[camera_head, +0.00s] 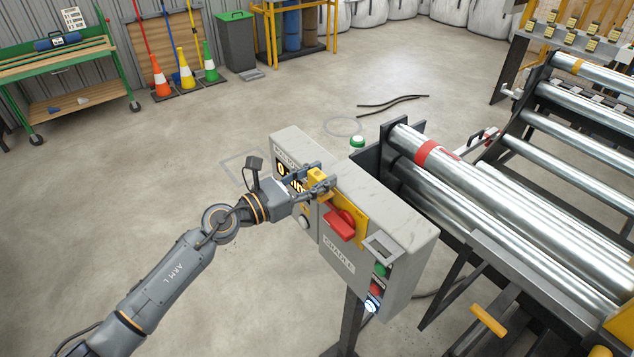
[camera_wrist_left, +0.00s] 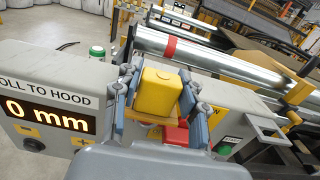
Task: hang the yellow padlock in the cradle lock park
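The yellow padlock (camera_head: 317,176) is between the fingers of my left gripper (camera_head: 322,182), over the top edge of the grey control box. In the left wrist view the padlock (camera_wrist_left: 158,92) shows as a yellow block with a blue-grey finger against each side, so the left gripper (camera_wrist_left: 160,98) looks shut on it. Its shackle is not clearly visible. A grey open-framed bracket (camera_head: 381,248) sits on the box's right part, and shows in the wrist view (camera_wrist_left: 264,130); I cannot read whether it is the cradle lock park. My right gripper is not in view.
The grey control box (camera_head: 405,225) carries a red rotary handle (camera_head: 340,224) on a yellow plate, buttons and a display (camera_wrist_left: 45,116) reading 0 mm. Steel rollers (camera_head: 480,190) lie behind to the right. Open floor (camera_head: 150,190) lies left.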

